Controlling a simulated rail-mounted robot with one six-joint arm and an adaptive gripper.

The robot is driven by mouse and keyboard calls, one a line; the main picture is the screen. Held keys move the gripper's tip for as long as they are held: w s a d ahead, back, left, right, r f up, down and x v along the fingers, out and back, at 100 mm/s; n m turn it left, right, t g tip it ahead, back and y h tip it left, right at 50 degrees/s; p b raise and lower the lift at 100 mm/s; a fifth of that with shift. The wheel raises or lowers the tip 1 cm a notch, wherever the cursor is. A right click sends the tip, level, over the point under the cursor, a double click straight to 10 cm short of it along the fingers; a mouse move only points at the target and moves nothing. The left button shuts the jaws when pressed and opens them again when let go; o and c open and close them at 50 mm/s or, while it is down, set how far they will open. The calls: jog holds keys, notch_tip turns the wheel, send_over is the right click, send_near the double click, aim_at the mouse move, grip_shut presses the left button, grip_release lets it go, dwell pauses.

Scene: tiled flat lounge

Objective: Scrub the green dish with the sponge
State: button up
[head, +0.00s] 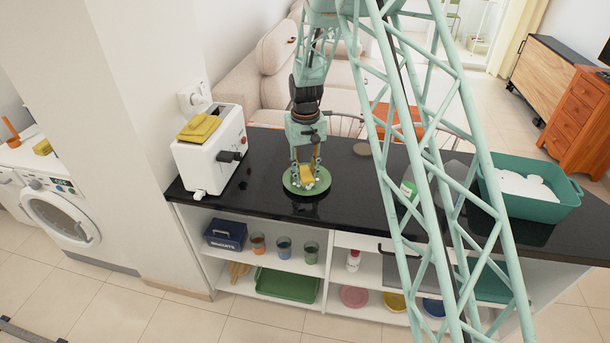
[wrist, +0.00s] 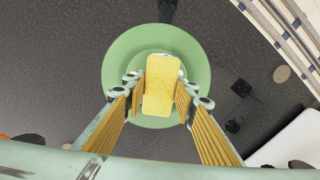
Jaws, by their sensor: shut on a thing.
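The green dish (head: 294,188) lies on the black counter, left of the middle in the head view. It also shows as a round green plate in the wrist view (wrist: 118,71). My gripper (head: 306,176) points down over the dish. The yellow sponge (wrist: 160,85) is between its fingers, and the gripper is shut on it. In the head view the sponge (head: 307,175) sits at the dish's middle. I cannot tell whether its underside touches the dish.
A white toaster (head: 208,160) with yellow cloth-like pieces (head: 199,127) on top stands at the counter's left end. A teal basin (head: 530,200) with white contents stands at the right. A round brown disc (head: 362,149) lies behind the dish. The counter around the dish is clear.

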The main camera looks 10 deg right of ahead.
jog(key=shift+d+f, duration=0.1)
jog(key=shift+d, duration=0.9)
jog(key=shift+a, duration=1.1)
jog(key=shift+d, duration=0.15)
jog(key=shift+d, duration=0.95)
jog(key=shift+a, duration=1.1)
